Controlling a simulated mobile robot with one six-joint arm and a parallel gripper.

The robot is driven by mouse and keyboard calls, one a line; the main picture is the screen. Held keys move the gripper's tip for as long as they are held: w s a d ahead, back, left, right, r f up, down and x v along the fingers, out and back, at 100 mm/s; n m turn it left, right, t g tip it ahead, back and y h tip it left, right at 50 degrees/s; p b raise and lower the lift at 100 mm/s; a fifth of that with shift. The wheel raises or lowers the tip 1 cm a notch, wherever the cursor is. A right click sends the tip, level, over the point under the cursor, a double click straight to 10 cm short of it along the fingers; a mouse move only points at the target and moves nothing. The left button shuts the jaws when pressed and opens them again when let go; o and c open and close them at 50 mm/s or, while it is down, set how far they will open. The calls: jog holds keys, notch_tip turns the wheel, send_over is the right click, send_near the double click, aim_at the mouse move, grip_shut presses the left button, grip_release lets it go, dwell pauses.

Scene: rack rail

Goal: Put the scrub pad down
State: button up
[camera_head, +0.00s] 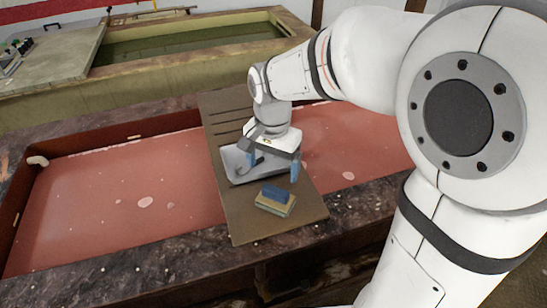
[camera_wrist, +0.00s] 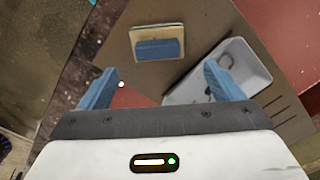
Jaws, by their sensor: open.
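The scrub pad (camera_head: 276,201) has a blue block on a yellowish base. It lies flat on the near end of a brown board (camera_head: 238,222), and it also shows at the top of the wrist view (camera_wrist: 158,43). My gripper (camera_head: 274,172) is open, with its blue fingers wide apart and nothing between them. It is over the board, behind the scrub pad and apart from it. In the wrist view my gripper's fingertips (camera_wrist: 160,76) point toward the pad. A grey tray (camera_head: 232,166) sits on the board, partly hidden behind my gripper, with a dark curved item in it.
The board lies across a trough of reddish liquid (camera_head: 110,190) with a dark stone rim (camera_head: 150,262). Behind is a second trough with greenish liquid (camera_head: 180,40) and a wooden board (camera_head: 50,52) on its left. The board's front left area is bare.

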jog(key=s+d+r+n+t, duration=0.3)
jog(key=s+d+n, duration=0.2)
jog(key=s+d, duration=0.7)
jog(key=shift+d+n, duration=0.4)
jog(key=shift+d, duration=0.05)
jog(key=shift+o, duration=0.4)
jog(key=shift+s, duration=0.1)
